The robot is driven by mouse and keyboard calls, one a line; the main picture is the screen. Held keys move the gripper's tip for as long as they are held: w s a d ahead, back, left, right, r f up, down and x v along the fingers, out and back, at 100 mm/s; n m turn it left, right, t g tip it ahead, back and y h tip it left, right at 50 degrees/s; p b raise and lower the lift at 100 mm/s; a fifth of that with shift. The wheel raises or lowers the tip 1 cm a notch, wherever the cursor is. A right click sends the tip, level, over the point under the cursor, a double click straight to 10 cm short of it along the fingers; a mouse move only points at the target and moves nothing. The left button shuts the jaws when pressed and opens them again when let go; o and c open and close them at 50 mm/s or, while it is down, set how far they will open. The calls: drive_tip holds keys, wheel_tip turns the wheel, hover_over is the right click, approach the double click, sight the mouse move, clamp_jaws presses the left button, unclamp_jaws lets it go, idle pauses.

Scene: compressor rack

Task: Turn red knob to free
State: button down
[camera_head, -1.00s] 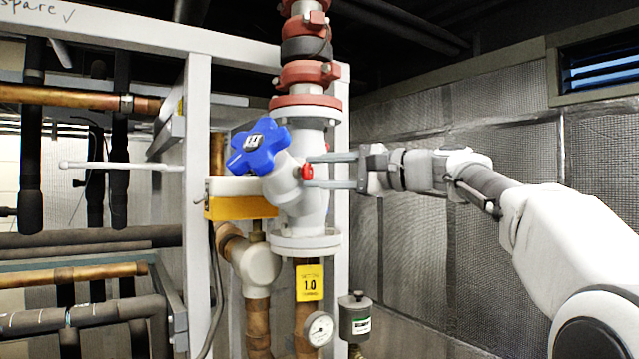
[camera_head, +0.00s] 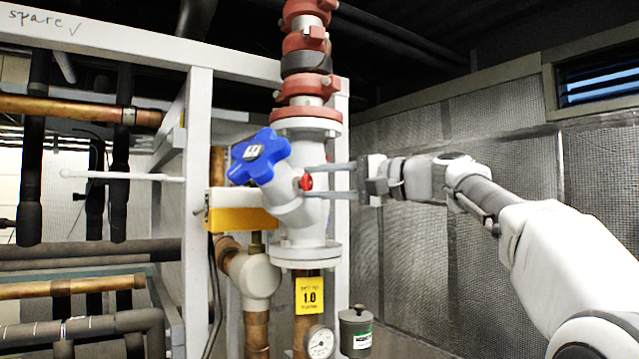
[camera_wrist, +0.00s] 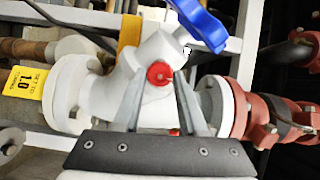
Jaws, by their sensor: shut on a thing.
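The red knob (camera_head: 306,182) is a small round cap on the side of the white valve body (camera_head: 297,208), below the blue star-shaped handwheel (camera_head: 259,157). My gripper (camera_head: 310,181) reaches in from the right, with one finger above the knob and one below. In the wrist view, the red knob (camera_wrist: 160,73) sits between the fingertips of my gripper (camera_wrist: 160,86), which are shut on it. The knob's face is visible there, but any marking on it is too small to read. The blue handwheel (camera_wrist: 203,22) is just beyond it.
A yellow box (camera_head: 240,219) is left of the valve. A yellow 1.0 tag (camera_head: 310,296), a gauge (camera_head: 320,342) and a grey canister (camera_head: 355,330) are below. A white frame post (camera_head: 196,215) and pipes fill the left.

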drive_tip(key=shift+c, duration=2.2)
unclamp_jaws()
drive_tip(key=b+v, duration=0.2)
drive_tip(key=v, duration=1.5)
drive_tip(key=shift+d, duration=0.2)
drive_tip(key=shift+f, duration=0.1)
